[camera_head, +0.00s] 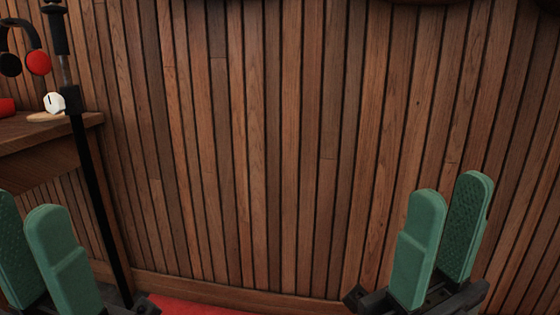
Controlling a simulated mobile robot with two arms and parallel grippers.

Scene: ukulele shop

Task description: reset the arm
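My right gripper (445,205) is at the lower right of the head view, its two green fingers pointing up with a narrow gap between them. Nothing shows between these fingers. My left gripper (22,215) is at the lower left, partly cut off by the picture's edge. Its two green fingers stand apart and nothing shows between them. Both grippers are in front of the wooden wall and look clear of it. The rest of both arms is mostly out of view.
A slatted wooden wall (270,150) fills most of the view. A wooden shelf or counter (50,135) juts out at the left, with a small white object (55,102) on it. A black stand (95,190) rises beside it. A red floor patch (190,307) lies below.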

